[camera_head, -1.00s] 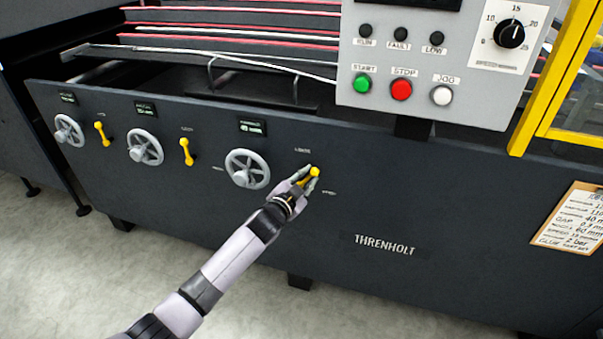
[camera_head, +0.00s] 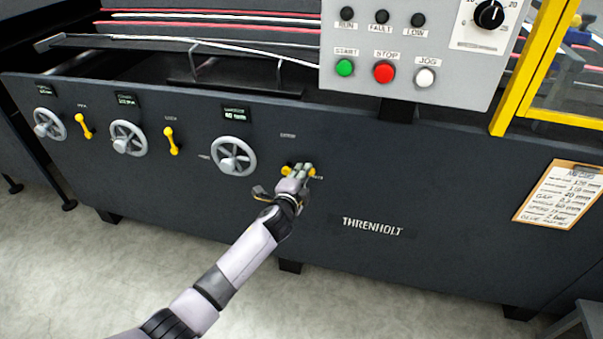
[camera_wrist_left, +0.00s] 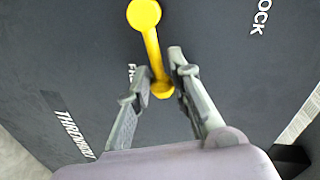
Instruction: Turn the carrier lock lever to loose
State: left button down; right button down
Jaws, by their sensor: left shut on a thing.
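The yellow lever (camera_head: 286,170) is on the dark machine panel, right of the rightmost handwheel. It lies roughly level, with yellow showing on both sides of my fingers. My left gripper (camera_head: 301,171) is at it and hides its middle in the head view. In the left wrist view the lever (camera_wrist_left: 153,48) runs from a round knob at the top to a smaller end between the fingertips of my left gripper (camera_wrist_left: 160,77). The gripper is shut on the lever. Small labels around it are hard to read in the head view. My right gripper is not in view.
Grey handwheels (camera_head: 233,156) and two other yellow levers (camera_head: 170,141) stick out of the panel to the left. A control box (camera_head: 410,60) with buttons and a dial overhangs above right. A clipboard (camera_head: 562,194) hangs at the right. The panel around the THRENHOLT plate (camera_head: 372,227) is clear.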

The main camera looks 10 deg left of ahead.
pick_arm(q)
jog(key=shift+f+m, duration=0.2)
jog(key=shift+m, duration=0.1)
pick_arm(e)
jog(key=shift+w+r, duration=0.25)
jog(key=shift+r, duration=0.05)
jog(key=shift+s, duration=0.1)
pick_arm(q)
jog(key=c, duration=1.4)
grip_release()
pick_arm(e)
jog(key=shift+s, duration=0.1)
pick_arm(q)
jog(key=v, duration=1.2)
jog(key=shift+d, duration=0.1)
